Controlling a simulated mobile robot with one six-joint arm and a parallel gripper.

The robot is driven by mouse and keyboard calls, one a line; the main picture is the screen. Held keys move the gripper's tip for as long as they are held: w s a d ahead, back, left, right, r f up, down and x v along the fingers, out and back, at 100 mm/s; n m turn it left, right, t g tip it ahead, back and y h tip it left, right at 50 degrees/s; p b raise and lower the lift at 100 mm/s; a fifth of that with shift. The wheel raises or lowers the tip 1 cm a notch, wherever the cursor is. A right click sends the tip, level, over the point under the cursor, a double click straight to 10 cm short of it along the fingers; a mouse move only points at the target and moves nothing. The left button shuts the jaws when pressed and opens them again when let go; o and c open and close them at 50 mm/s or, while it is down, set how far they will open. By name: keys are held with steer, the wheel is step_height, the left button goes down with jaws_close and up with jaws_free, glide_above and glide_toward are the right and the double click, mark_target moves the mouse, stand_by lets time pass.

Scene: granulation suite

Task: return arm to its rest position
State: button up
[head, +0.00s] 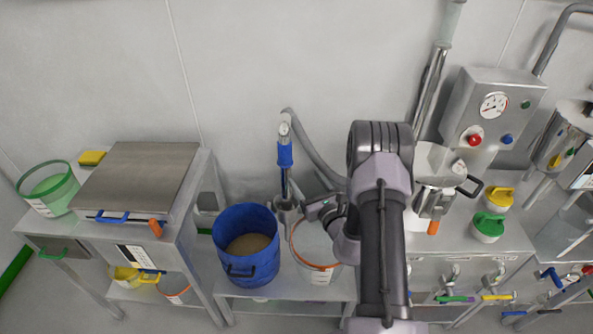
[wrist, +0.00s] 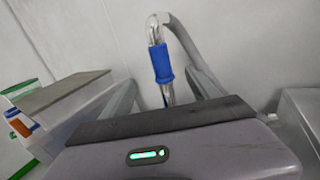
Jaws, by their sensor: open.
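My arm rises from the bottom of the head view, bends at the elbow, and comes back down to my gripper (head: 306,208). The gripper points left, above or beside a white bucket with an orange rim (head: 317,265); its exact height is unclear. In the wrist view my gripper (wrist: 163,80) has its two grey fingers spread apart, with nothing seen held between them. A blue-sleeved metal wand (head: 285,154) with a grey hose stands beyond the fingers. It also shows in the wrist view (wrist: 162,62).
A blue bucket (head: 246,267) of tan powder stands left of the gripper. Farther left are a steel bench box (head: 140,175) and a green tub (head: 47,188). A steel vessel (head: 433,183), control box (head: 493,105) and green-lidded jar (head: 488,228) are right of my arm.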

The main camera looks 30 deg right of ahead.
steer(key=w+a+r+n+y, duration=0.2)
steer(key=a+r+n+y, duration=0.45)
steer(key=a+r, duration=0.35)
steer(key=s+a+r+n+g+y, duration=0.3)
steer(key=a+r+n+g+y, duration=0.1)
steer(key=a, duration=0.4)
steer(key=s+a+r+n+g+y, duration=0.3)
steer(key=s+a+r+n+y, duration=0.15)
steer(key=a, duration=0.35)
steer(key=s+a+r+n+g+h+b, duration=0.2)
steer(key=s+a+n+g, duration=0.6)
steer(key=s, duration=0.5)
steer(key=s+d+n+t+h, duration=0.2)
steer(key=s+d+n+h, duration=0.7)
steer(key=s, duration=0.2)
steer(key=shift+s+t+h, duration=0.35)
steer(key=shift+t+h, duration=0.05)
